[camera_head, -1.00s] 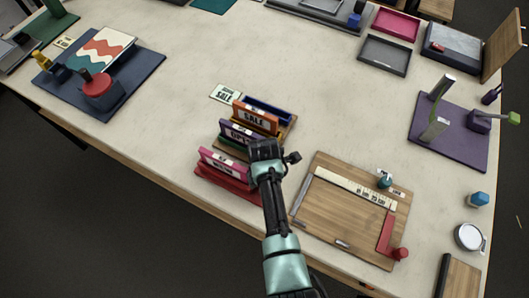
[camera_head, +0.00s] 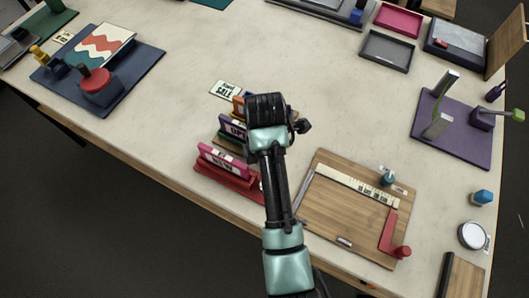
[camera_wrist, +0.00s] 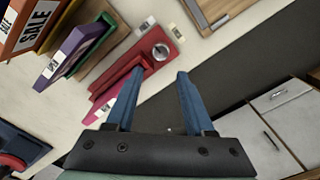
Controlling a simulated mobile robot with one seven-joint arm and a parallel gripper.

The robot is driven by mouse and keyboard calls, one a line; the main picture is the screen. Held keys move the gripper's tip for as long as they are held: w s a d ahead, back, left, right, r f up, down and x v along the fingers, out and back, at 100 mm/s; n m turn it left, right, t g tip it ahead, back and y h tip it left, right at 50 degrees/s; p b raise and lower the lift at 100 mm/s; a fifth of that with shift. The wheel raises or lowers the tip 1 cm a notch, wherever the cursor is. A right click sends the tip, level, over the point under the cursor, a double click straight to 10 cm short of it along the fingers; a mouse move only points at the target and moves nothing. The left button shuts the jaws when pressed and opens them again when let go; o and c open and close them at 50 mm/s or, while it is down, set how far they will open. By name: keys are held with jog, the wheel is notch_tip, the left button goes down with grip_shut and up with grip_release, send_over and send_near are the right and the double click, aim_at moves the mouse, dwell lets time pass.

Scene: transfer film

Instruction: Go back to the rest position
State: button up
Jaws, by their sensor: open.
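My gripper (camera_wrist: 155,75) is open, its two blue fingers apart with nothing between them in the wrist view. In the head view my arm reaches up over the stamp racks, and my wrist hides part of them. Beyond the fingers in the wrist view is a red rack (camera_wrist: 140,65) with a round metal knob, and it also shows in the head view (camera_head: 232,183). A pink block (camera_head: 222,161) sits on this rack. A purple block (camera_wrist: 68,58) and an orange block labelled SALE (camera_wrist: 30,25) stand to the left in the wrist view.
A wooden board (camera_head: 335,225) with a ruler and red handle lies right of my arm. A navy mat (camera_head: 125,85) with a wavy print is at the left. A purple mat (camera_head: 455,145) with a stand is at the right.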

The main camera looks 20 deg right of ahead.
jog(key=shift+r, duration=0.4)
